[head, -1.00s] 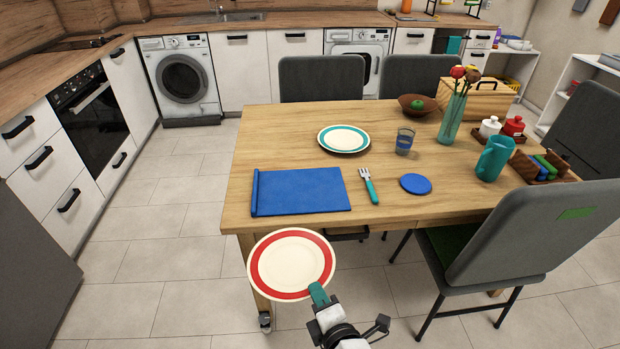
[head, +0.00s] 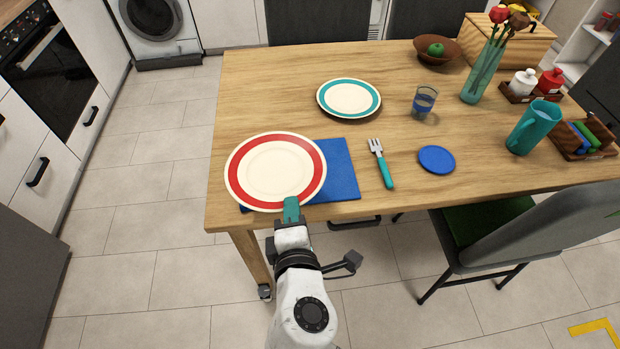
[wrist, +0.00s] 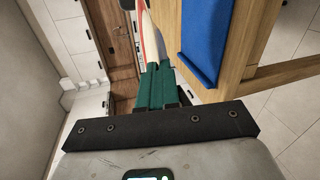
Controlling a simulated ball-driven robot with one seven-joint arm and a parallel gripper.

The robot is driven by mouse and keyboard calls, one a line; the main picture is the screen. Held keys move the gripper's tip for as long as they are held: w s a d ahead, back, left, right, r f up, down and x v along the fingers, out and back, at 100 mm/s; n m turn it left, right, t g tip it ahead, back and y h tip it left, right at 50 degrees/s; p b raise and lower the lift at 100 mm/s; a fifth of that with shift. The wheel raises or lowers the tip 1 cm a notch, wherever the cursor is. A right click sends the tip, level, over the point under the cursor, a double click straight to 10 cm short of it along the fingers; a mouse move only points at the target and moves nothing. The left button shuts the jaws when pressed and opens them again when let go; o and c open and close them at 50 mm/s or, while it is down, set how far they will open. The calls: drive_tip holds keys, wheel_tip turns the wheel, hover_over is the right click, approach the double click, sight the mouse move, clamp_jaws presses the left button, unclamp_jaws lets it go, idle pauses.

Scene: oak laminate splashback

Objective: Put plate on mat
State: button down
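A cream plate with a red rim (head: 275,172) is held by its near edge in my gripper (head: 291,206); the teal fingers are shut on it. In the head view it covers the left part of the blue mat (head: 342,170), which lies at the near left of the table. In the wrist view the plate (wrist: 150,40) shows edge-on between the green fingers (wrist: 156,82), left of the blue mat (wrist: 208,35). The plate appears to be above the table, apart from the mat.
The wooden table (head: 285,75) bears a fork (head: 381,163) and a blue coaster (head: 437,159) right of the mat. A teal-rimmed plate (head: 348,98) and a glass (head: 423,102) stand behind. A grey chair (head: 540,200) is at the right.

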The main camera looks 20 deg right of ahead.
sight(306, 193)
drive_tip(key=w+d+f, duration=0.1)
drive_tip(key=w+d, duration=0.1)
drive_tip(key=d, duration=0.1)
drive_tip(key=w+d+f, duration=0.1)
drive_tip(key=w, duration=0.1)
drive_tip(key=shift+d+f, duration=0.3)
drive_tip(key=w+d+f, duration=0.2)
drive_tip(key=f, duration=0.1)
drive_tip(key=w+d+f, duration=0.1)
drive_tip(key=f, duration=0.1)
drive_tip(key=shift+d, duration=0.2)
drive_tip(key=shift+w+d+f+b, duration=0.1)
drive_tip(key=shift+w+f+b, duration=0.05)
drive_tip(key=shift+f+b, duration=0.15)
drive_tip(key=shift+w+d+f+b, duration=0.1)
drive_tip(key=shift+f+b, duration=0.2)
drive_tip(key=shift+f, duration=0.6)
drive_tip(key=shift+w+d+f+b, duration=0.1)
drive_tip(key=shift+f+b, duration=0.15)
drive_tip(key=shift+f, duration=0.65)
drive_tip(key=shift+f, duration=0.15)
drive_tip(key=c, duration=1.6)
unclamp_jaws()
drive_tip(key=shift+c, duration=0.2)
